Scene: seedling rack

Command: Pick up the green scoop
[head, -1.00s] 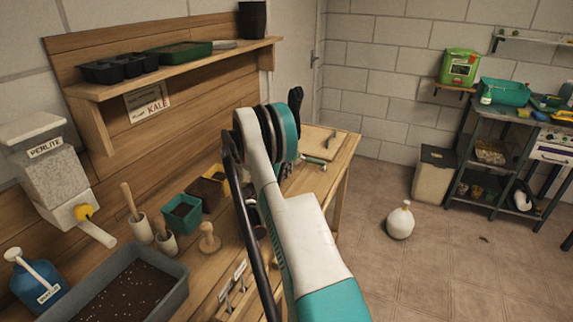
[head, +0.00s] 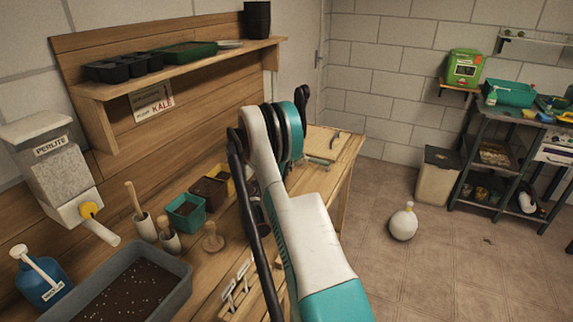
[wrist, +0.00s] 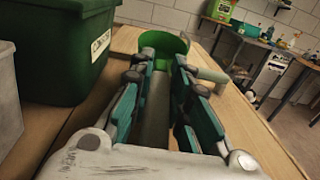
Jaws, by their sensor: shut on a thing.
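The green scoop (wrist: 165,42) shows in the wrist view, its rounded green end just past my fingertips. My gripper (wrist: 166,72) has teal fingers on either side of the scoop and is shut on it. A grey length between the fingers may be its handle; the fingers partly cover it. The scoop is over the wooden bench, but I cannot tell whether it touches the top. In the head view my own arm hides the gripper and the scoop.
A dark green labelled bin (wrist: 60,50) stands close left of my gripper. A pale green rod-like thing (wrist: 211,75) lies just right. In the head view, the bench holds a soil tray (head: 130,290) and small pots (head: 186,210). Open floor (head: 440,270) lies right.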

